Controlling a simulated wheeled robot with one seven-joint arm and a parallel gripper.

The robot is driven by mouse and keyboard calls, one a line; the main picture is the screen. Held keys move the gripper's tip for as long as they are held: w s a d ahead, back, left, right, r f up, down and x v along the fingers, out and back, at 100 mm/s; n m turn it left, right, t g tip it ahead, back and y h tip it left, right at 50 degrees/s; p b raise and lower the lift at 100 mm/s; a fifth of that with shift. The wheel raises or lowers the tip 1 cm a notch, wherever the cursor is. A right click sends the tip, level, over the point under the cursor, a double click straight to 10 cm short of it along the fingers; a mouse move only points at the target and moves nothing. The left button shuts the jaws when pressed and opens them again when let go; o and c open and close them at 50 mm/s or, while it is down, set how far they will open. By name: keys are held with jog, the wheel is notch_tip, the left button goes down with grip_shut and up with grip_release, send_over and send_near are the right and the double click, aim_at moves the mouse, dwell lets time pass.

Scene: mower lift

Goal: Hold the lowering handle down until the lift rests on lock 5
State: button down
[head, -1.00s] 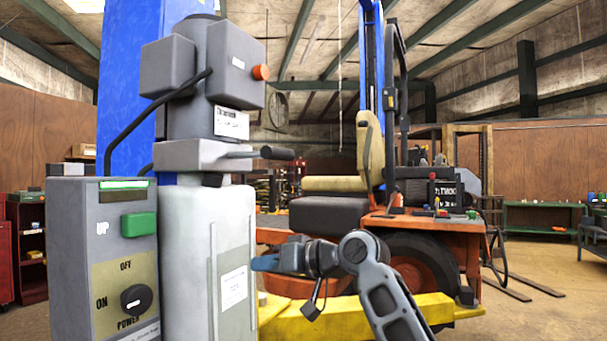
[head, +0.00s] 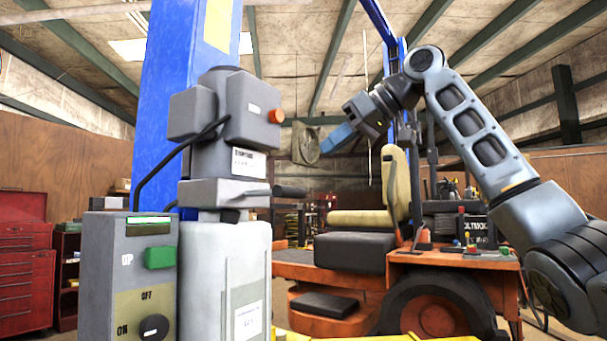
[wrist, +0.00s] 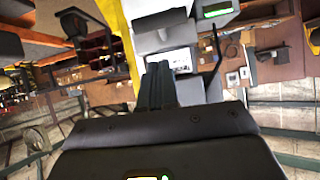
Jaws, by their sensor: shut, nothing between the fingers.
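The lowering handle (head: 290,191) is a short lever with a dark grip. It sticks out to the right from the grey power unit (head: 222,192), below the motor, and looks level. My gripper (head: 331,145) has blue fingers and is shut and empty. In the head view it hangs above and to the right of the handle, clearly apart from it. The lock positions on the blue column (head: 180,110) cannot be read.
A control box (head: 130,275) with a green UP button (head: 160,257) and a power knob (head: 154,327) stands left of the power unit. An orange machine with a seat (head: 350,248) stands behind and to the right. The space around the handle's tip looks free.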

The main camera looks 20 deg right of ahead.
jog(key=shift+h, duration=0.3)
jog(key=s+r, duration=0.1)
jog(key=r, duration=0.1)
jog(key=s+r, duration=0.1)
jog(key=r, duration=0.1)
jog(key=shift+s+d, duration=0.15)
jog(key=s+f+p+x, duration=0.1)
jog(key=f+p+x, duration=0.1)
jog(key=x, duration=1.1)
jog(key=shift+s+d+f+p, duration=0.3)
jog(key=shift+d+p, duration=0.05)
jog(key=shift+d, duration=0.1)
